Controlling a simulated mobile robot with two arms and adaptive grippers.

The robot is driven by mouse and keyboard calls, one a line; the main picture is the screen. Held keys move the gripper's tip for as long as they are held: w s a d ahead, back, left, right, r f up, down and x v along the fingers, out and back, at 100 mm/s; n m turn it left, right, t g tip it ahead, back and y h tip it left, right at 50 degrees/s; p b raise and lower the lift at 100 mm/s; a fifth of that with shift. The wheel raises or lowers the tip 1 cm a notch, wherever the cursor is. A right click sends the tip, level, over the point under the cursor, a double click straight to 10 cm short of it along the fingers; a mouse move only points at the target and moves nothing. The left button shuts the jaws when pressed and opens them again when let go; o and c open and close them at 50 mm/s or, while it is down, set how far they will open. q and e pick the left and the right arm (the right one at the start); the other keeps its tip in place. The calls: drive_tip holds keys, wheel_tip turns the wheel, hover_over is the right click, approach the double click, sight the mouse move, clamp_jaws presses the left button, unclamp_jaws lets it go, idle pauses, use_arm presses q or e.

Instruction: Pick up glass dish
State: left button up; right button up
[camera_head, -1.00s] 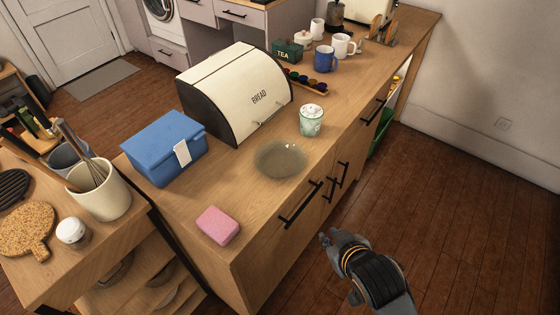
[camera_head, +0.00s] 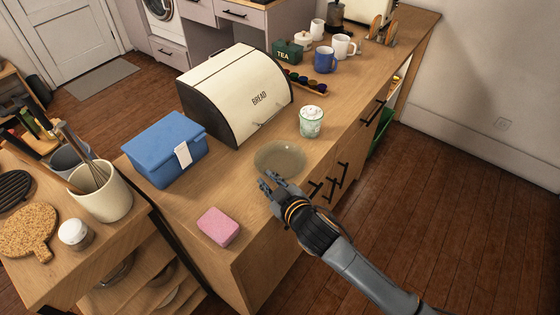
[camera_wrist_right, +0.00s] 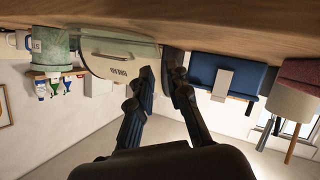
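The glass dish (camera_head: 281,157) is a round, shallow, see-through dish lying on the wooden counter, in front of the bread bin. My right gripper (camera_head: 266,180) is at the dish's near left side, low over the counter edge. In the head view I cannot tell whether it touches the rim. In the right wrist view its two fingers (camera_wrist_right: 162,78) stand a little apart with nothing seen between them. My left gripper is not in view.
The bread bin (camera_head: 238,92) and blue box (camera_head: 166,148) stand further back. Black drawer handles (camera_head: 342,173) stick out at the counter front.

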sight(262, 172)
drive_tip(key=shift+p+x, duration=0.6)
drive_tip(key=shift+x, duration=2.15)
drive_tip(key=shift+d+f, duration=0.1)
drive_tip(key=shift+d, duration=0.15)
drive_tip(key=shift+c, duration=0.4)
clamp_jaws()
